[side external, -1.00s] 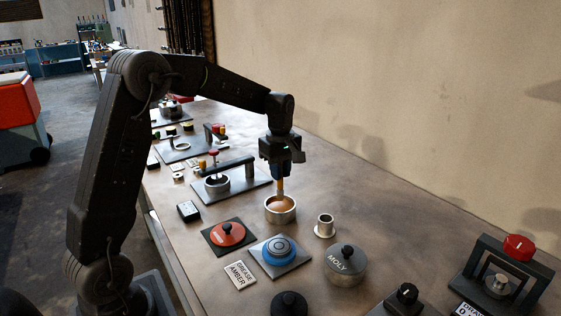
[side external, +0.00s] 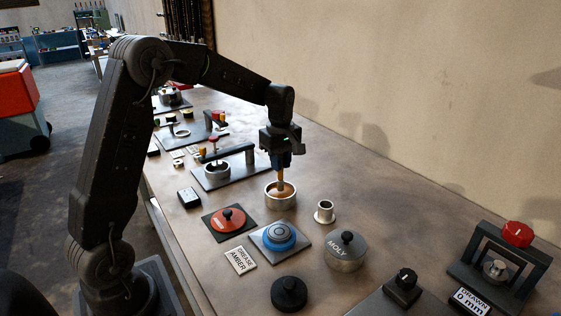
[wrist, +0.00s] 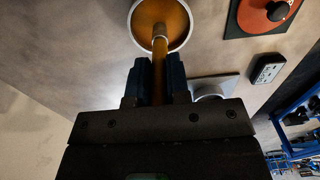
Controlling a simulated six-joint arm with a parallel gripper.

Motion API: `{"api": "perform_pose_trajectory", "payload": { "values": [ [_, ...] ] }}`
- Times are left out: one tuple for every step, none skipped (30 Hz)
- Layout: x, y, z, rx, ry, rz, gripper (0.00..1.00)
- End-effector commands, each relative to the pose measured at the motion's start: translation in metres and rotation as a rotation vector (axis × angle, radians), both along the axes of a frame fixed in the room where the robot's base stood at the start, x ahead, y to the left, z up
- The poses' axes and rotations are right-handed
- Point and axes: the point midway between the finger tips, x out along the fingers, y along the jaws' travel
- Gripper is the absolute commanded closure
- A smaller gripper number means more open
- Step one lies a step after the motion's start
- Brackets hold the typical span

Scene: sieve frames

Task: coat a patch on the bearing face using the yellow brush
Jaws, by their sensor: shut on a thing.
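My gripper (side external: 281,164) is shut on the upright yellow brush (side external: 281,183), which has an amber-yellow handle. The brush's lower end is inside an open metal pot (side external: 281,205) with amber contents, and its tip is hidden there. The wrist view shows the brush (wrist: 159,72) between the blue fingers, reaching into the pot (wrist: 187,38). A blue round piece with a grey ringed top (side external: 279,235) sits on a grey plate in front of the pot, apart from the brush. It may be the bearing face, but I cannot tell for sure.
A GREASE AMBER card (side external: 240,260), a red lid (side external: 231,219) on a black mat, a MOLY pot (side external: 345,253) and a small metal bushing (side external: 325,212) surround the work. A press-like fixture (side external: 230,165) stands close behind left. A red-knobbed frame (side external: 515,245) stands at right.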

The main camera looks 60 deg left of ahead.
Motion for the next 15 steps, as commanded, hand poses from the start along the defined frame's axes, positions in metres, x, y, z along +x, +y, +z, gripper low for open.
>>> {"api": "perform_pose_trajectory", "payload": {
  "values": [
    [0.0, 0.0, -0.0003, 0.0, 0.0, 0.0, 1.0],
    [0.0, 0.0, -0.0005, 0.0, 0.0, 0.0, 1.0],
    [0.0001, 0.0, -0.0008, 0.0, 0.0, 0.0, 1.0],
    [0.0001, 0.0, -0.0012, 0.0, 0.0, 0.0, 1.0],
    [0.0001, 0.0, -0.0015, 0.0, 0.0, 0.0, 1.0],
    [0.0001, 0.0, -0.002, 0.0, 0.0, 0.0, 1.0],
    [0.0001, 0.0, -0.0023, 0.0, 0.0, 0.0, 1.0],
    [0.0001, 0.0, -0.0027, 0.0, 0.0, 0.0, 1.0],
    [0.0001, 0.0, -0.0031, 0.0, 0.0, 0.0, 1.0],
    [0.0001, 0.0, -0.0035, 0.0, 0.0, 0.0, 1.0],
    [0.0001, 0.0, -0.0038, 0.0, 0.0, 0.0, 1.0],
    [0.0001, 0.0, -0.0043, 0.0, 0.0, 0.0, 1.0],
    [0.0001, 0.0, -0.0046, 0.0, 0.0, 0.0, 1.0],
    [0.0001, 0.0, -0.005, 0.0, 0.0, 0.0, 1.0],
    [0.0001, 0.0, -0.0054, 0.0, 0.0, 0.0, 1.0]
  ]
}}
